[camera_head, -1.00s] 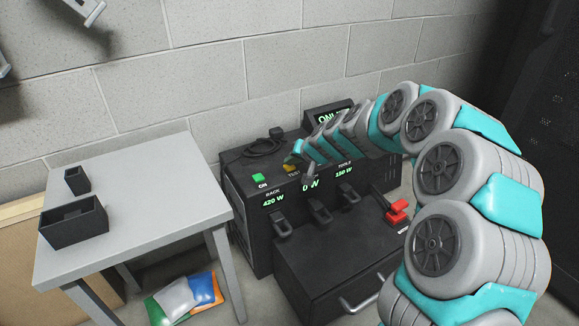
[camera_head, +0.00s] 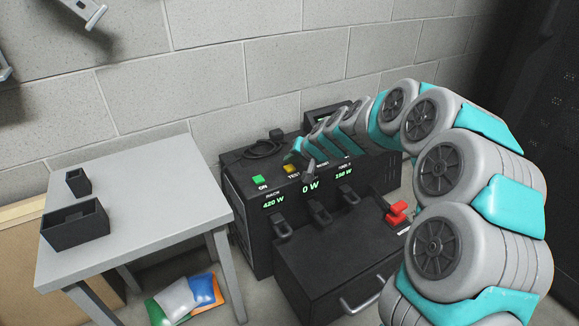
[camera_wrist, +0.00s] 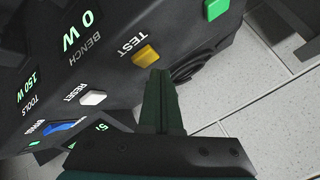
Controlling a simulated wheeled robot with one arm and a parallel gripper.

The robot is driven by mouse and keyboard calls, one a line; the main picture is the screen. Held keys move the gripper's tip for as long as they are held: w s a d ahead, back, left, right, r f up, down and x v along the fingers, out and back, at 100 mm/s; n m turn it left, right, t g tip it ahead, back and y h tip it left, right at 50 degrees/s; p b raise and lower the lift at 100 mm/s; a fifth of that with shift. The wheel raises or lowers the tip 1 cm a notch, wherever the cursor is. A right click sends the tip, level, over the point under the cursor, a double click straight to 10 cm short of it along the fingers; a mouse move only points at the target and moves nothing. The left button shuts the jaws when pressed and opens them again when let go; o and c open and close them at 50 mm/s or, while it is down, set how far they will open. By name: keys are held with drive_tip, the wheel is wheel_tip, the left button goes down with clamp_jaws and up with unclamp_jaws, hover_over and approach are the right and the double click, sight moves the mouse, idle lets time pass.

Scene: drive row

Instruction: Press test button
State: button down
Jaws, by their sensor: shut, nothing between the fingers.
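The yellow button labelled TEST (camera_head: 290,168) sits on the sloped top of the black power unit (camera_head: 245,210), right of the green ON button (camera_head: 259,180). In the wrist view the yellow button (camera_wrist: 147,55) shows large, just beyond my fingertips. My gripper (camera_head: 309,177) is shut and empty; its dark fingers (camera_wrist: 160,74) point towards the button. The button is fully visible in the head view.
A white RESET button (camera_wrist: 94,97) and a blue button (camera_wrist: 62,128) lie along the same panel. Lit displays read 420 W, 0 W and 150 W. A red switch (camera_head: 397,212) is at the right. A grey table (camera_head: 150,195) with black boxes stands left.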

sight(291, 170)
drive_tip(key=shift+r+p, duration=1.25)
drive_tip(key=shift+r, duration=1.3)
drive_tip(key=s+d+r+n+g+h, duration=0.1)
drive_tip(key=s+d+r+g, duration=0.1)
drive_tip(key=s, duration=0.7)
drive_tip(key=s+d+r+n+g, duration=0.1)
drive_tip(key=s+r, duration=0.1)
drive_tip(key=s, duration=0.7)
drive_tip(key=s+d+g+h, duration=0.1)
drive_tip(key=s+d, duration=0.4)
drive_tip(key=s, duration=0.6)
drive_tip(key=s+d+f+g+h, duration=0.1)
drive_tip(key=s+d+g+h, duration=0.1)
drive_tip(key=s+d, duration=0.4)
drive_tip(key=s+d+m+g+h+p, duration=0.1)
drive_tip(key=s+d, duration=0.5)
drive_tip(key=s, duration=0.9)
drive_tip(key=shift+s+f+g+h, duration=0.4)
drive_tip(key=shift+g+h, duration=0.1)
drive_tip(key=shift+g, duration=0.4)
